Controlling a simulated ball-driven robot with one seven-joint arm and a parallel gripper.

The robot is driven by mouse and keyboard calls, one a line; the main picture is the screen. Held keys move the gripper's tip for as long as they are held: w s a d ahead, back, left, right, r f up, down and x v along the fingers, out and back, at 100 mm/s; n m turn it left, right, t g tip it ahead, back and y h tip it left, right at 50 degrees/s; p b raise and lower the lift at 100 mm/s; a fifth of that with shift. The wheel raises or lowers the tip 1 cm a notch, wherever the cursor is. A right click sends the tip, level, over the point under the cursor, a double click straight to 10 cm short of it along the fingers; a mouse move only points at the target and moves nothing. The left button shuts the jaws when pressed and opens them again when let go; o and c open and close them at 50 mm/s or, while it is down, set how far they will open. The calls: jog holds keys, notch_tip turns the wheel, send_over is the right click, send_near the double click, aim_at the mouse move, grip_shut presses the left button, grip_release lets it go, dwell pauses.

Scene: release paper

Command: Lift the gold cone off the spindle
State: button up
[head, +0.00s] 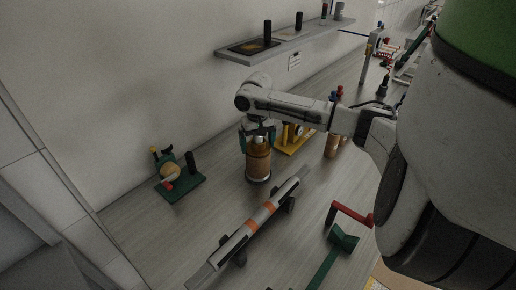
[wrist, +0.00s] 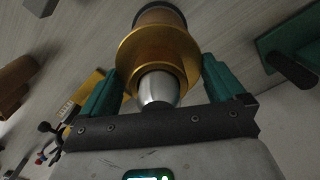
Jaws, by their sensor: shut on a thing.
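The gold cone (wrist: 158,42) shows in the wrist view as a wide gold flange with a narrower gold collar. A silver rounded spindle tip (wrist: 157,88) sticks out of its middle, so the cone is around the spindle. In the head view the gold top (head: 260,142) sits on a brown cylindrical body (head: 258,163) with a pale base ring, upright on the table. My gripper (head: 260,135) points down over it. Its teal fingers (wrist: 160,62) are on either side of the gold cone, shut on it. The contact on the far side is hidden.
A yellow frame (head: 292,137) and brown cylinders (head: 332,145) stand behind to the right. A wall shelf (head: 285,44) hangs above.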

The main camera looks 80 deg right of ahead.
jog(key=shift+r+p, duration=0.95)
jog(key=shift+r, duration=2.4)
jog(key=shift+r, duration=0.1)
jog(key=shift+r, duration=2.35)
